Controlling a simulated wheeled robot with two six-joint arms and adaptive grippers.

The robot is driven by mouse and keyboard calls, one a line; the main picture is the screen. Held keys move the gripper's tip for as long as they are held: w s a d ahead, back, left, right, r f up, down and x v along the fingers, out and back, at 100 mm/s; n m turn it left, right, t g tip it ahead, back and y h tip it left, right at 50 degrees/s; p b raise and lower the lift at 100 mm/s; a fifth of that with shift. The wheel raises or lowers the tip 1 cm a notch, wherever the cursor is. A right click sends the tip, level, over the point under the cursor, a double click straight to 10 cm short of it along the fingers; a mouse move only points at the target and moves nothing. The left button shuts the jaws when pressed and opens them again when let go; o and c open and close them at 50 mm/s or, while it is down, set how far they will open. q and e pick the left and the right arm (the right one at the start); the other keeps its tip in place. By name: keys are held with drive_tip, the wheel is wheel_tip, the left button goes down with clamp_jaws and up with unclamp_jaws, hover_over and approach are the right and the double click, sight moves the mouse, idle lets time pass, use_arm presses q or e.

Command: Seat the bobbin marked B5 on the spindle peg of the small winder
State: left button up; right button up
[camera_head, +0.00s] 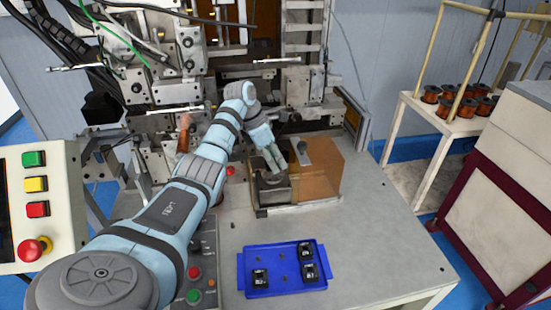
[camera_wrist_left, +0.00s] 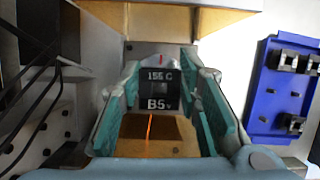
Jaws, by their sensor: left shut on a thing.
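My left gripper (camera_head: 273,172) reaches down at the small winder (camera_head: 318,170), which has a grey base and a see-through orange cover. In the left wrist view, the gripper (camera_wrist_left: 158,95) is shut on the black bobbin marked B5 (camera_wrist_left: 157,90), held between its teal finger pads. The bobbin's label, "155 C" over "B5", faces the camera and looks upright. The bobbin cannot be made out in the head view. The spindle peg is hidden, so I cannot tell whether the bobbin touches it. My right gripper is not in view.
A blue tray (camera_head: 241,270) with three black bobbins lies on the grey table (camera_head: 375,235), in front of the winder. The orange cover stands close right of the gripper. A large machine (camera_head: 170,92) rises behind. The table's right side is clear.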

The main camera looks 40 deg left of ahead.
use_arm(q)
drive_tip(key=shift+f+b, duration=0.45)
drive_tip(key=shift+f, duration=0.55)
drive_tip(key=o, duration=0.8)
drive_tip(key=v, duration=0.7)
drive_tip(key=shift+s+r, duration=0.15)
drive_tip(key=shift+r, duration=0.1)
